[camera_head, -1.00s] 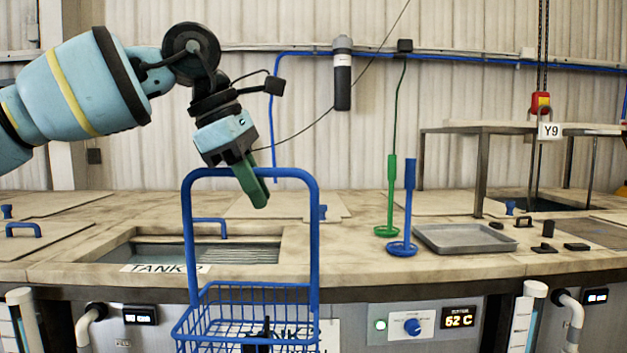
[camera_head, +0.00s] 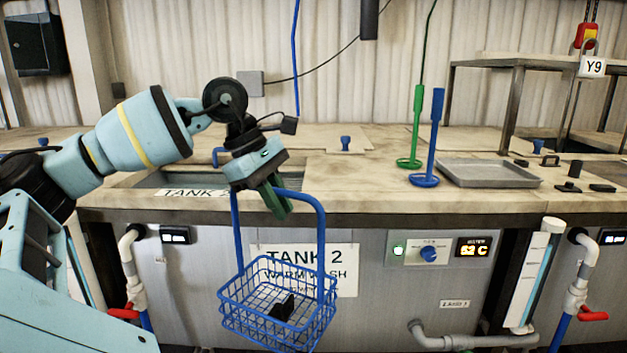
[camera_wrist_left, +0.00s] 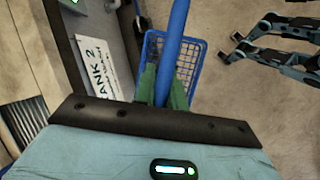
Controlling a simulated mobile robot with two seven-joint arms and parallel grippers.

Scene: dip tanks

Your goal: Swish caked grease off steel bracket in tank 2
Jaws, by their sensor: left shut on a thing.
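My left gripper (camera_head: 276,205) is shut on the top bar of the tall handle of a blue wire basket (camera_head: 321,240). The basket hangs upright in front of the tank counter, below its edge. A dark bracket (camera_head: 283,307) lies inside it; any grease on it cannot be made out. In the left wrist view the green fingers (camera_wrist_left: 162,88) close around the blue handle bar, with the basket (camera_wrist_left: 199,45) below. Tank 2's opening (camera_head: 172,180) is in the counter behind and left of the gripper, partly hidden by my arm. My right gripper is not in view.
The counter front carries a Tank 2 sign (camera_head: 345,262) behind the basket, and a control panel (camera_head: 440,249). A green tool (camera_head: 417,115), a blue tool (camera_head: 437,115) and a grey tray (camera_head: 488,173) stand on the counter to the right. Pipes with red valves run along the front.

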